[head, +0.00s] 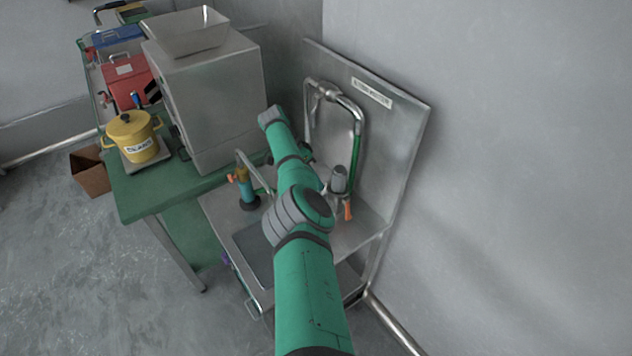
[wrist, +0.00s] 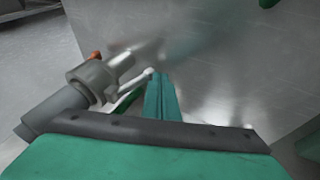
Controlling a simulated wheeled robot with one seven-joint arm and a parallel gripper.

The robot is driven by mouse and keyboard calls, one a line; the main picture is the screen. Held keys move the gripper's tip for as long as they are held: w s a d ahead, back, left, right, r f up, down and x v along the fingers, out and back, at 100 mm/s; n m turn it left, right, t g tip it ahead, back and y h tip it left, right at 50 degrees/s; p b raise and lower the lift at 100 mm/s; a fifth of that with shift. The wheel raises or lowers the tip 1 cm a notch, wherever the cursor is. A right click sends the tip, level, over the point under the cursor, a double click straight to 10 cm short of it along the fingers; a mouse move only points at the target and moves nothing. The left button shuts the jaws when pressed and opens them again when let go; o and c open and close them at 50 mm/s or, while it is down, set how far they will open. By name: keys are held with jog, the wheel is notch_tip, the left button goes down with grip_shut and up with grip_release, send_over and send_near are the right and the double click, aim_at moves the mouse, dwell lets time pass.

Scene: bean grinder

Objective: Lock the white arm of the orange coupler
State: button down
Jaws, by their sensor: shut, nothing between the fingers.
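In the wrist view, a grey cylindrical coupler (wrist: 92,80) lies at a slant on the left, with a small orange part (wrist: 96,55) behind its upper end. A thin white arm (wrist: 128,99) sticks out from its right side, and its rounded tip is close to my gripper. My gripper (wrist: 160,82) is shut, with its green fingers just right of the white arm; I cannot tell whether they touch. In the head view, an orange part (head: 347,211) shows below a grey cylinder (head: 338,180) right of my arm. My gripper is hidden there.
A steel sink stand with a tall back panel (head: 392,128) surrounds the work area. A curved pipe (head: 357,125) rises behind.

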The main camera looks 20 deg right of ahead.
jog(key=shift+s+f, duration=0.1)
jog(key=shift+f, duration=0.05)
dwell(0.5)
jog(key=shift+r, duration=0.85)
